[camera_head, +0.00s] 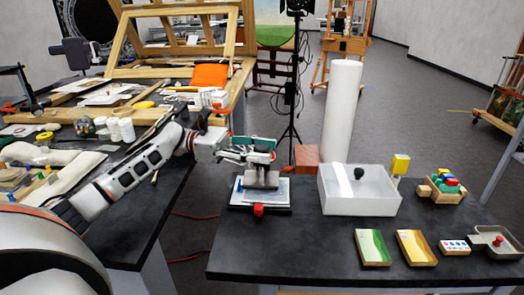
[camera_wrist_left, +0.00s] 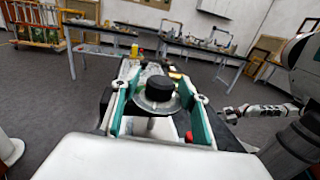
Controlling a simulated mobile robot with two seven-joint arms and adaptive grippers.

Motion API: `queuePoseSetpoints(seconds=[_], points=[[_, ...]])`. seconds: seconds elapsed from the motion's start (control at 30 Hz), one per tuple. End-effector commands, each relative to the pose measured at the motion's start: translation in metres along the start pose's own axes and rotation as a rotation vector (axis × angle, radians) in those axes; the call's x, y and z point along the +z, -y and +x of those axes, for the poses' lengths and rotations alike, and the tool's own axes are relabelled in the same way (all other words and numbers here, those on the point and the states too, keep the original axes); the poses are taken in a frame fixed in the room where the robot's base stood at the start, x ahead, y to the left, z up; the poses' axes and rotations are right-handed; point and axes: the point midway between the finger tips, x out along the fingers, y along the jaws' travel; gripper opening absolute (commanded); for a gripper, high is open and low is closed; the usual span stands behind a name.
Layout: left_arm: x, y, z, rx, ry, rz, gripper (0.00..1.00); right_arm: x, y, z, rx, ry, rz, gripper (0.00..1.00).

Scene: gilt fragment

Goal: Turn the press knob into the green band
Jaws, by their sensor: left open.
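The press (camera_head: 262,179) stands on the near dark table, a grey block over a flat base with a red part (camera_head: 258,210) at its front. My left gripper (camera_head: 262,150) is over its top, with teal fingers. In the left wrist view the open fingers (camera_wrist_left: 160,95) stand on either side of a black knob (camera_wrist_left: 160,87) on a round grey plate (camera_wrist_left: 157,103). I cannot tell whether they touch it. In the head view the gripper hides the knob. My right gripper (camera_wrist_left: 231,114) is small and dark in the left wrist view.
A white open box (camera_head: 358,202) with a black ball-shaped knob stands right of the press. A white roll (camera_head: 341,110) rises behind it. The table's front left is clear.

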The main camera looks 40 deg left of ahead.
Motion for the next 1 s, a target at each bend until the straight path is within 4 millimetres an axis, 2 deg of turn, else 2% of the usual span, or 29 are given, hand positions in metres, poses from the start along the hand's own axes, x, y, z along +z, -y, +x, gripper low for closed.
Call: queuePoseSetpoints(seconds=[0.17, 0.4, 0.53, 0.7, 1.0], points=[[0.022, 0.000, 0.000, -0.001, 0.000, 0.005, 0.44, -0.001, 0.000, 0.000, 0.001, -0.002, 0.001, 0.40], [0.068, 0.000, 0.000, -0.001, 0.001, 0.006, 0.44, -0.002, -0.001, 0.000, 0.002, -0.003, 0.002, 0.40], [0.086, 0.000, 0.000, -0.001, 0.001, 0.005, 0.44, -0.002, -0.001, 0.000, 0.002, -0.003, 0.002, 0.40], [0.098, 0.000, 0.001, -0.001, 0.001, 0.003, 0.44, -0.002, -0.001, 0.000, 0.003, -0.003, 0.002, 0.40], [0.099, 0.000, 0.001, -0.001, 0.001, 0.001, 0.44, -0.002, -0.001, 0.000, 0.003, -0.003, 0.002, 0.40]])
